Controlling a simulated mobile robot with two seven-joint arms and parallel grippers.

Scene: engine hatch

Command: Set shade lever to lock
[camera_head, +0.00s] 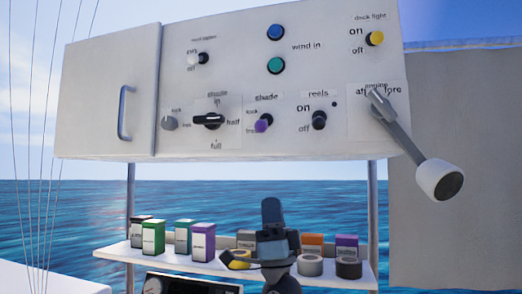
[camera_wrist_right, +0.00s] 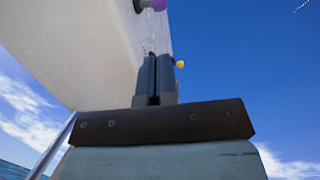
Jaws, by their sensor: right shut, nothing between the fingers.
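The panel (camera_head: 290,80) carries a lever with a purple knob (camera_head: 262,125) under the label "shade". Small text at its left seems to read "lock" above and "free" below. The purple end points down and left, near the lower label. The purple knob also shows at the top edge of the wrist view (camera_wrist_right: 157,4). My right gripper (camera_head: 271,205) is shut and empty, below the panel and apart from the lever. Its closed fingers show in the wrist view (camera_wrist_right: 155,65). My left gripper is not in view.
A black shade dial (camera_head: 212,120) and a black reels switch (camera_head: 319,120) flank the lever. A large engine lever (camera_head: 415,150) sticks out at the right. A shelf (camera_head: 125,252) below holds several boxes and tape rolls. Open space lies between shelf and panel.

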